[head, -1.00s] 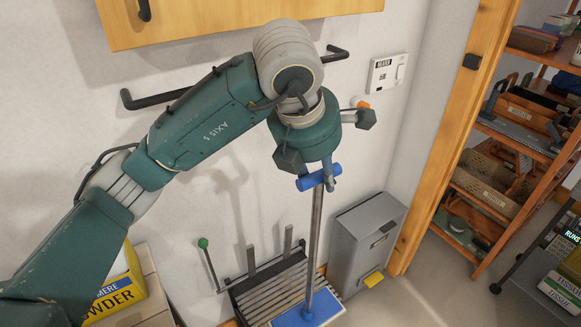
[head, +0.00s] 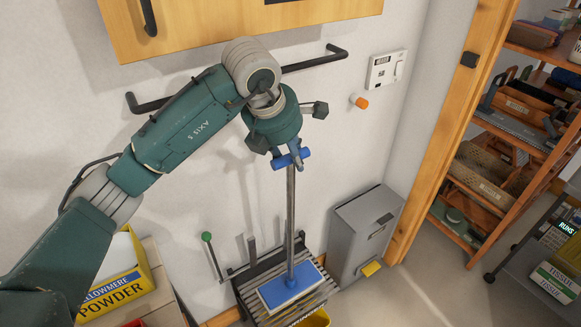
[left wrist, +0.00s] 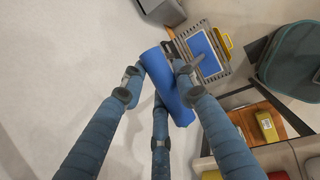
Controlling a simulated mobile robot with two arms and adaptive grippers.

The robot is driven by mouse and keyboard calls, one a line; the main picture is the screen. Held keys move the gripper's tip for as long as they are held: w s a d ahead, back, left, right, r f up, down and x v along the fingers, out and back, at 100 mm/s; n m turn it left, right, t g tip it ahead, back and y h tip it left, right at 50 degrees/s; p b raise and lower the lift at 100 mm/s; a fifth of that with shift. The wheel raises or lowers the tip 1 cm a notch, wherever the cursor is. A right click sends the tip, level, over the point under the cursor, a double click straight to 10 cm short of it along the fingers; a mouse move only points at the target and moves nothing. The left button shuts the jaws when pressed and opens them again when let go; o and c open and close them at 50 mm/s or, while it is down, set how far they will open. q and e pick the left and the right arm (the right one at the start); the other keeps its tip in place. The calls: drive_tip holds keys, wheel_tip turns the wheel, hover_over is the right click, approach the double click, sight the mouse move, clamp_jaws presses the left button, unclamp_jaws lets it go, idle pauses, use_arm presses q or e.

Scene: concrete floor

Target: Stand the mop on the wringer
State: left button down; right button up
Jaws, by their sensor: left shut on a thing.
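The mop has a blue crossbar grip, a grey pole (head: 290,220) and a flat blue-and-white head (head: 291,286). My left gripper (head: 292,160) is shut on the blue grip, and the pole hangs nearly upright below it. The mop head is over the slatted grey wringer (head: 250,277), hiding its middle; I cannot tell whether it touches the slats. In the left wrist view my fingers close around the blue grip (left wrist: 163,85), with the mop head (left wrist: 207,50) beyond it over the wringer (left wrist: 236,72). My right gripper is not in view.
A grey bin (head: 365,235) stands right of the wringer. A yellow bucket edge (head: 315,319) shows in front. A green-tipped lever (head: 207,237) rises at the wringer's left. A yellow powder box (head: 125,285) is at left. A wall rail (head: 315,62) runs behind my arm.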

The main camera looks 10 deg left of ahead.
sight(291, 171)
use_arm(q)
drive_tip(key=shift+f+p, duration=0.85)
drive_tip(key=shift+f, duration=1.1)
drive_tip(key=shift+w+a+f+p, duration=0.1)
drive_tip(key=shift+f+p, duration=0.05)
drive_tip(key=shift+p, duration=0.25)
drive_tip(key=shift+w+f, duration=0.1)
drive_tip(key=shift+f, duration=0.05)
drive_tip(key=c, duration=1.3)
unclamp_jaws()
drive_tip(key=shift+f, duration=0.2)
drive_tip(key=shift+c, duration=0.2)
